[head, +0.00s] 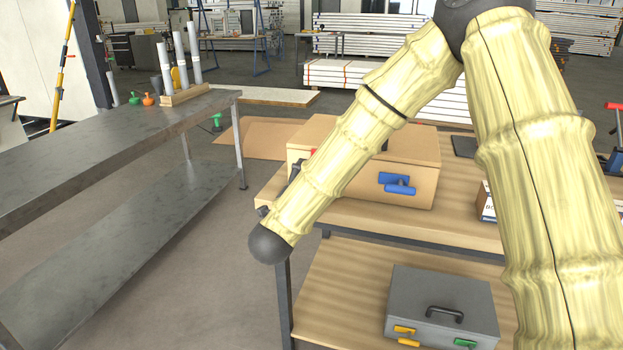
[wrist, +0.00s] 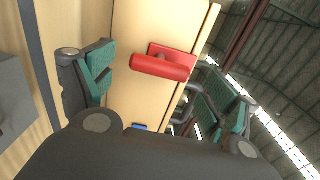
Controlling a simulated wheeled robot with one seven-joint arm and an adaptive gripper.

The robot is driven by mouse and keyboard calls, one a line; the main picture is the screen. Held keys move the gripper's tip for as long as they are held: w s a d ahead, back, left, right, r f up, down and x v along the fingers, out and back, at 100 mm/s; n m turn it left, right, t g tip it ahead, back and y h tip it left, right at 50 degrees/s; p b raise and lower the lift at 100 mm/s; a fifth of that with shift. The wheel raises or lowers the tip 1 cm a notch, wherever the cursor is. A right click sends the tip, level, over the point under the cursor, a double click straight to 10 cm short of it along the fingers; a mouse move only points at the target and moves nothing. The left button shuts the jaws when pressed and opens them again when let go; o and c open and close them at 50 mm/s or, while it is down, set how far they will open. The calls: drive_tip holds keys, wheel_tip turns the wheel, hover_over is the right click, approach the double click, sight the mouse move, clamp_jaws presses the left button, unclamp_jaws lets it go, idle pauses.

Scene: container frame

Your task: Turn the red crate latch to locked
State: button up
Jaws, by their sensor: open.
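The red latch (wrist: 165,66) shows in the wrist view as a red plate with a thick red bar handle, on the tan face of the crate (wrist: 130,28). My gripper (wrist: 160,86) is open, its green-padded fingers spread to the left and right below the handle in the picture. Nothing is between the pads, and the handle looks apart from both fingers. In the head view the crate (head: 412,152) stands on the wooden bench, with a blue latch (head: 397,184) on its front. My arm covers most of its left part, including most of the red latch and gripper.
A grey case (head: 442,292) with yellow and green latches sits on the lower shelf (head: 340,290). A dark metal table (head: 110,140) stands to the left, with a floor gap between it and the bench (head: 465,222). A box partly shows behind my arm at right.

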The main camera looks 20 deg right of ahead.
drive_tip(key=v, duration=0.8)
